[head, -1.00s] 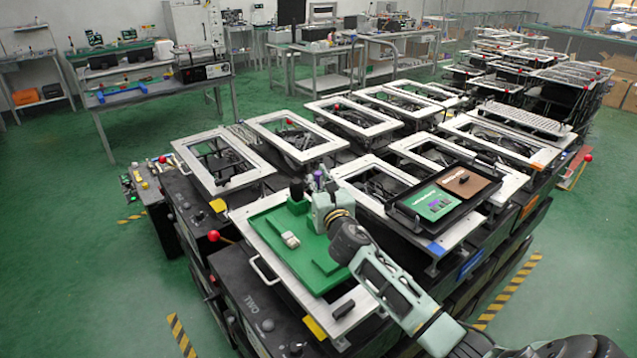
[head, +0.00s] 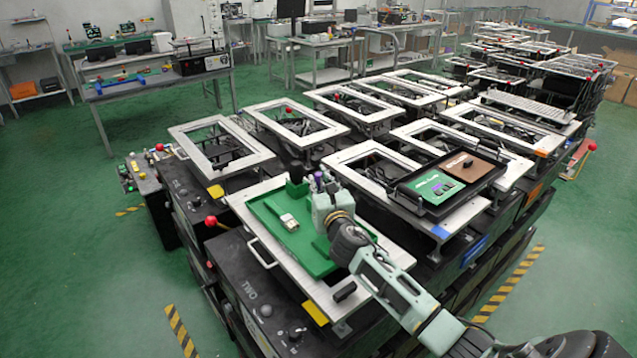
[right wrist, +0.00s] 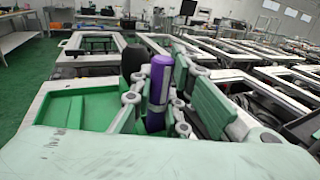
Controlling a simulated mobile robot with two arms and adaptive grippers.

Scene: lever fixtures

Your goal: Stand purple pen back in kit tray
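The purple pen (head: 318,180) is upright in my right gripper (head: 325,205), over the far part of the green kit tray (head: 272,213). In the right wrist view the purple pen (right wrist: 160,80) stands between the two fingers, which close in on it from both sides. Its lower end is hidden, so I cannot tell whether it touches the tray. A small whitish block (head: 289,222) lies in the tray. My left gripper is not in view.
The tray sits on a white-framed fixture (head: 265,250) with a black knob (head: 345,292) at its front. A red-ball lever (head: 211,221) is at the left. A black tray with a green board (head: 438,188) stands to the right. Other open frames fill the space behind.

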